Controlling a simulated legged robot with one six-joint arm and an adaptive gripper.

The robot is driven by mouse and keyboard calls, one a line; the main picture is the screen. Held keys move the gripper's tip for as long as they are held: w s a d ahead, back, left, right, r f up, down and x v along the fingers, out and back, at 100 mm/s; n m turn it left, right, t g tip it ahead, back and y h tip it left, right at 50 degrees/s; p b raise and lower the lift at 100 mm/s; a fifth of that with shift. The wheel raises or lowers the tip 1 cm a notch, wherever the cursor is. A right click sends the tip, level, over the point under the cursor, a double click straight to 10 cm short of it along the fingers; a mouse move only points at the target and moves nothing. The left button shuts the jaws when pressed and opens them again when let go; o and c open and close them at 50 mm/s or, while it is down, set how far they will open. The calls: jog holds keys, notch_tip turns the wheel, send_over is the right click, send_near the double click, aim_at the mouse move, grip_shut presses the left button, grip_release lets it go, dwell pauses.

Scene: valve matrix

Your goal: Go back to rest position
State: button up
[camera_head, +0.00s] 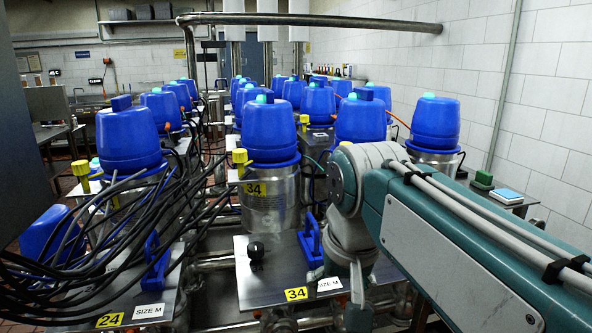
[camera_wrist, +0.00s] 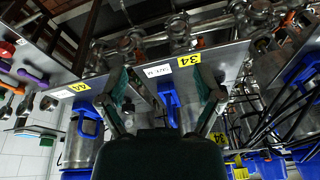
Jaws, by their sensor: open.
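My arm (camera_head: 450,240) reaches in from the right in the head view and bends down at the elbow beside valve unit 34 (camera_head: 270,195). My gripper (camera_wrist: 160,82) is open in the wrist view, with its two green fingers spread and nothing between them. Beyond the fingers, the wrist view shows the edge of a metal plate with a white size label (camera_wrist: 157,72) and a blue handle (camera_wrist: 170,108). In the head view the gripper end is low near the bottom edge, and its fingers are hard to make out.
Rows of blue-capped valve units stand ahead. Plate 34 (camera_head: 250,297) carries a black knob (camera_head: 256,251) and a blue handle (camera_head: 310,236). Loose black cables (camera_head: 90,240) hang at left. A white tiled wall (camera_head: 545,110) stands at right. Pipes run between the plates.

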jog(key=s+d+f+t, duration=0.3)
jog(key=s+d+f, duration=0.6)
jog(key=f, duration=0.3)
jog(key=shift+s+d+f+h, duration=0.2)
jog(key=shift+s+d+h, duration=0.1)
jog(key=shift+h, duration=0.1)
dwell(2.8)
